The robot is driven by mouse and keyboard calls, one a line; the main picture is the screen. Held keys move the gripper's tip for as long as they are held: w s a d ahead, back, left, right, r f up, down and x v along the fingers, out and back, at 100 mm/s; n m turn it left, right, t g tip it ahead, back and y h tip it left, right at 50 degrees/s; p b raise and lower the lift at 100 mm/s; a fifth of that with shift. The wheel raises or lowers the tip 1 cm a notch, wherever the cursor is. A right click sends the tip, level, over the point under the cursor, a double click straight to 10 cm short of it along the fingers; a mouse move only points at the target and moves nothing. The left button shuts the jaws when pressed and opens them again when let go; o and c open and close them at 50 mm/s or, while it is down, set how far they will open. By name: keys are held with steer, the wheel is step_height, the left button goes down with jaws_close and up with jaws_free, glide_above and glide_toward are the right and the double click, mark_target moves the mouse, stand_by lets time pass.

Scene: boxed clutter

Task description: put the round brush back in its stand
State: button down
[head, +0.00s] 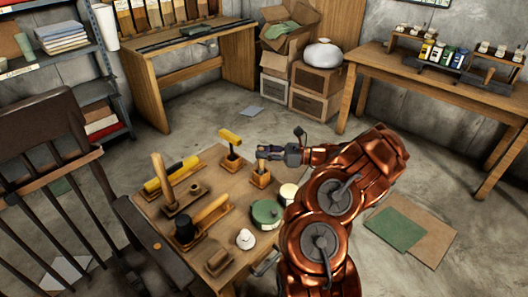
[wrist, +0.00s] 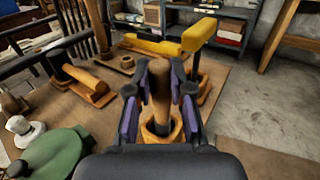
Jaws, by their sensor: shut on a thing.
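The round brush, seen by its brown wooden handle (wrist: 159,88), stands about upright between my fingers. My gripper (wrist: 158,98) is shut on this handle; in the head view my gripper (head: 268,154) is above the table's far right part. A small wooden stand (wrist: 176,130) is directly below the brush; it also shows in the head view (head: 261,180). The brush's dark lower end is at the stand's opening. I cannot tell how deep it sits or whether it touches the bottom.
A yellow-handled tool (head: 230,137) stands in another holder just left of my gripper.

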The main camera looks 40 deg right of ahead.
steer(key=shift+f, duration=0.55)
stand_by(0.6)
steer(key=c, duration=1)
jaws_free()
steer(key=shift+o, duration=0.2)
steer(key=shift+s, duration=0.1)
steer(key=v, duration=1.2)
